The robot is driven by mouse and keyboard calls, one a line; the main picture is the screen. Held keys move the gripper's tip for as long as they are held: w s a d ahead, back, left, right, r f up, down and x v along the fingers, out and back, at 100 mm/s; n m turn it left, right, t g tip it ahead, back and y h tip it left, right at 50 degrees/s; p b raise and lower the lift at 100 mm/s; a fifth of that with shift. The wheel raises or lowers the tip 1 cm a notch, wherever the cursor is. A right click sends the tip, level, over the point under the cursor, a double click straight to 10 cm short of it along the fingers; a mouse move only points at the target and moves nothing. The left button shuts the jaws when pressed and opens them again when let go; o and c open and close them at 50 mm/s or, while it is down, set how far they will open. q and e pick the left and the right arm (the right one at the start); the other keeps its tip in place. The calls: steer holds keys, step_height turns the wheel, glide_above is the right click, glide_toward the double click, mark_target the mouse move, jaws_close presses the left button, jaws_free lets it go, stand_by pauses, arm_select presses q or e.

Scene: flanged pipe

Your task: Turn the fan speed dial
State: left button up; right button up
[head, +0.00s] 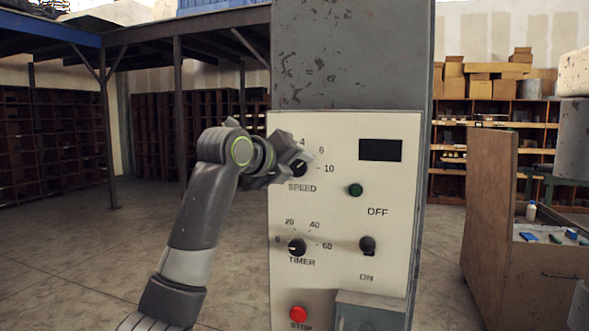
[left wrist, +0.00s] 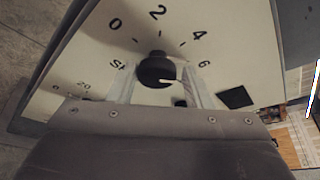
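The fan speed dial (head: 299,168) is a round black knob labelled SPEED on the upper left of a cream control panel (head: 340,215). My right gripper is not in view.
Below are a black timer dial (head: 297,247), a red stop button (head: 298,314) and a grey box (head: 371,311). A green button (head: 355,190) and an ON/OFF switch (head: 367,245) are to the right. A wooden cabinet (head: 500,220) stands at the right. The floor at left is clear.

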arm_select(q)
steer(key=shift+o, duration=1.2)
steer(key=shift+w+f, duration=0.1)
steer(key=shift+f, duration=0.1)
steer(key=shift+s+a, duration=0.2)
steer(key=shift+s, duration=0.15)
steer(key=b+v, duration=0.4)
steer(key=v, duration=1.2)
steer(key=shift+s+a+r, duration=0.15)
steer(key=shift+s+r, duration=0.05)
